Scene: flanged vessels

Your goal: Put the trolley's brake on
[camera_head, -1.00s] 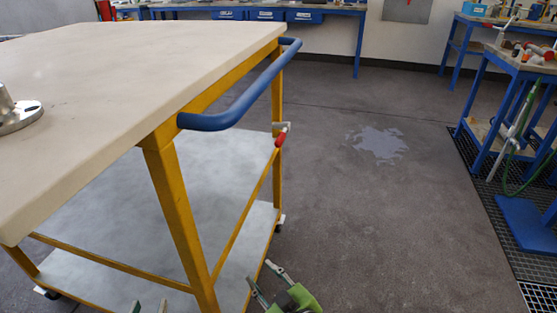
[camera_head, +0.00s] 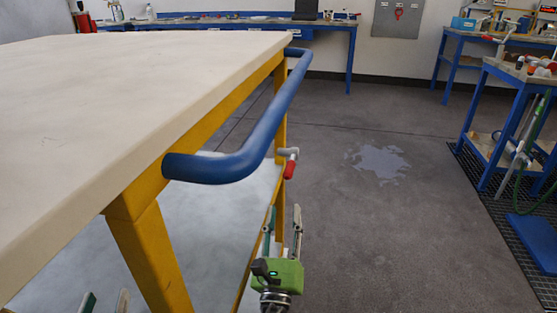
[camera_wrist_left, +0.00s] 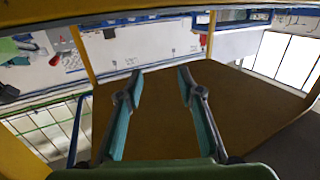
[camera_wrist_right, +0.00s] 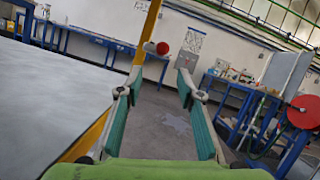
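The trolley (camera_head: 130,80) has a pale top, yellow frame and blue push handle (camera_head: 255,145). Its brake lever, with a red grip (camera_head: 290,170), sits on the far yellow leg below the handle. The red end of the lever (camera_wrist_right: 163,48) also shows in the right wrist view, ahead and between the fingertips but beyond them. My right gripper (camera_head: 283,222) is open and empty, below and nearer than the lever, pointing up towards it. My left gripper (camera_head: 106,300) shows only its fingertips at the bottom left of the head view; in the left wrist view (camera_wrist_left: 162,75) it is open and empty.
The trolley's grey lower shelf (camera_head: 215,210) and yellow leg (camera_head: 150,255) stand close left of my right gripper. The floor to the right is open, with a pale patch (camera_head: 380,162). Blue workbenches (camera_head: 495,110) stand at the right and back.

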